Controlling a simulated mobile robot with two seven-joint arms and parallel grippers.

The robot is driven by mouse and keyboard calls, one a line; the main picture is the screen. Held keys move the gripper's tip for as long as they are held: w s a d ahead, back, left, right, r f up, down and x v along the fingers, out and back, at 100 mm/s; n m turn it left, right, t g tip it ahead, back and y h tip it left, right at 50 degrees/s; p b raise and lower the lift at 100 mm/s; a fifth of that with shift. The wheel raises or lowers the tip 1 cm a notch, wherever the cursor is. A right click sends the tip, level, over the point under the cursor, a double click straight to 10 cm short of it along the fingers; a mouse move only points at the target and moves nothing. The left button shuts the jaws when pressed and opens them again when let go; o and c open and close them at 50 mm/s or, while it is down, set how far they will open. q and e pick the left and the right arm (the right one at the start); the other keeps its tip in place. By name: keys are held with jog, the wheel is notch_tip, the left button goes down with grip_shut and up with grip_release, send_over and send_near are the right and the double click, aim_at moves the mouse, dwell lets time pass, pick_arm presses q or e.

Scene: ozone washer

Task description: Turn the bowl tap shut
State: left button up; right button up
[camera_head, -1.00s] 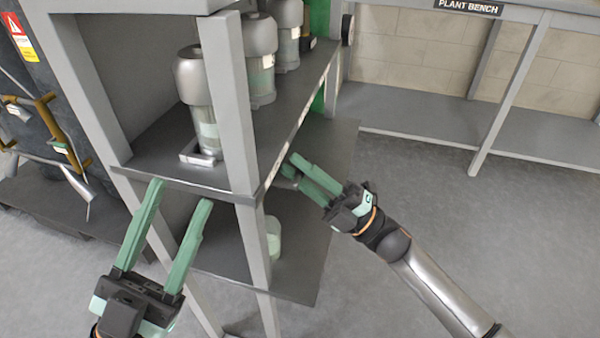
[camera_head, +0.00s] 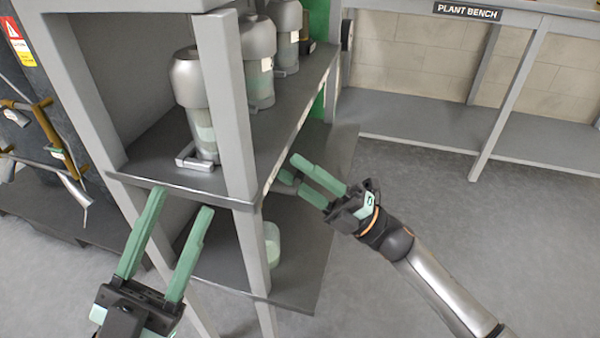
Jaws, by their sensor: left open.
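Several silver-topped bowls stand in a row on the upper shelf. The nearest bowl (camera_head: 203,130) is upright with a small metal elbow piece (camera_head: 190,156) at its foot, which may be its tap. My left gripper (camera_head: 180,200) is open and empty, its fingertips just in front of and below the shelf's front edge, apart from the elbow. My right gripper (camera_head: 296,172) has its fingers apart at the shelf's right side. A small pale grey part (camera_head: 286,178) shows by its fingertips; I cannot tell what it is or whether they touch it.
The grey rack post (camera_head: 230,110) stands between my grippers, partly in front of the bowls. A pale green container (camera_head: 271,244) is on the lower shelf (camera_head: 300,285). The plant bench (camera_head: 430,118) is at the back right. Open floor lies at the right.

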jog(key=shift+o, duration=0.8)
jog(key=p+v, duration=0.1)
jog(key=v, duration=1.1)
jog(key=shift+d, duration=0.25)
jog(key=shift+s, duration=0.1)
